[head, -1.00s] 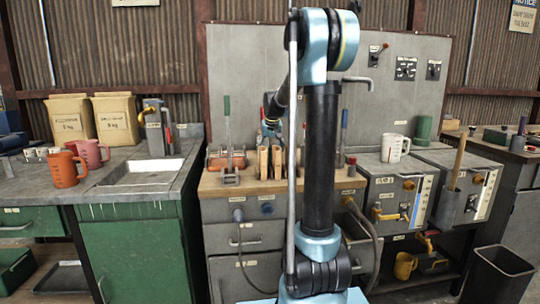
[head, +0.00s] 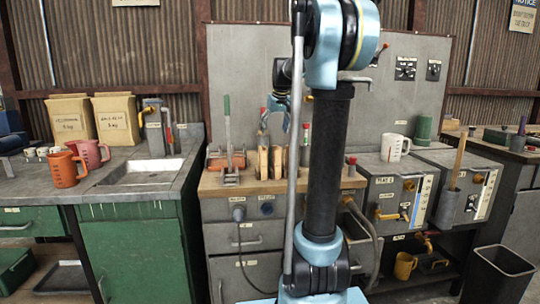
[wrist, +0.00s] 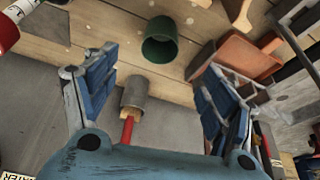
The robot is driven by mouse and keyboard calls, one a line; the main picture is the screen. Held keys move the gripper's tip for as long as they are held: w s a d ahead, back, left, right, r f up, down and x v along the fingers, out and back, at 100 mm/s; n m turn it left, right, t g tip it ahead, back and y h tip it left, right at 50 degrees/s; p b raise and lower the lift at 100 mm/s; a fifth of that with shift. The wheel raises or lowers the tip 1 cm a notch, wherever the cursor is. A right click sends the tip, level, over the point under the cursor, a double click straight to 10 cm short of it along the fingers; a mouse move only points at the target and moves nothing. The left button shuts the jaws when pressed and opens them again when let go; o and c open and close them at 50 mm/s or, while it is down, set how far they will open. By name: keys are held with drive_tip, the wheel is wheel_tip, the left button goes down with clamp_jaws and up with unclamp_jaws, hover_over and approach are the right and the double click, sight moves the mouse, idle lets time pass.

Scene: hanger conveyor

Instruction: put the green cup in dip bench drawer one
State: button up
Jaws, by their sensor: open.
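A green, hollow, cup-like thing (wrist: 160,45) is on the wooden bench top in the wrist view, beyond my fingertips and between their lines; nothing touches it. In the head view my arm hides much of that bench, and I cannot pick it out there. Another green cylinder (head: 424,128) stands on the grey units at right; I cannot tell whether it is a cup. My gripper (wrist: 157,82) is open and empty above the bench. Shut drawers show under the wooden bench (head: 245,208) and at the far left (head: 25,222); I cannot read which is drawer one.
A red-handled tool (wrist: 128,125) shows between my fingers. An orange tray (wrist: 232,60) is just right of the green thing. Orange (head: 62,170) and pink (head: 92,154) mugs stand left of the sink (head: 145,172). A white mug (head: 394,146) stands at right.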

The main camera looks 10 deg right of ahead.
sight(270, 153)
drive_tip(key=w+f+n, duration=0.1)
drive_tip(key=f, duration=0.1)
drive_tip(key=w+f+n+y, duration=0.1)
drive_tip(key=f+n, duration=0.1)
drive_tip(key=f, duration=0.1)
drive_tip(key=w+f+n, duration=0.1)
drive_tip(key=f, duration=0.2)
drive_tip(key=shift+w+a+f+y, duration=0.25)
drive_tip(key=shift+a+y, duration=0.05)
drive_tip(key=shift+y, duration=0.1)
drive_tip(key=shift+d+x, duration=0.2)
drive_tip(key=shift+x, duration=2.4)
drive_tip(key=c, duration=1.3)
drive_tip(key=shift+o, duration=0.2)
